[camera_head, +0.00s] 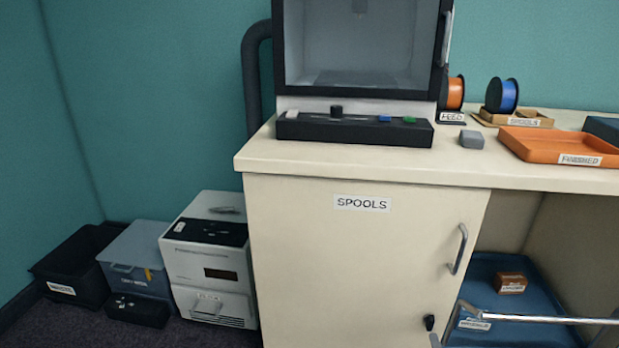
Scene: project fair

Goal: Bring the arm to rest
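Neither of my grippers shows in the head view, and no part of my arms can be made out for sure. The head view faces a cream cabinet (350,260) labelled SPOOLS with its door shut. A 3D-printer-like machine (360,50) with a dark frame stands on its worktop. Its front panel (355,129) carries a black knob and blue and green buttons.
An orange tray (550,142), a grey block (472,139), an orange spool (456,92) and a blue spool (502,96) are on the worktop. Bins (140,258) and a white machine (212,255) stand left. A metal bar (540,318) crosses a blue tray (500,262) at lower right.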

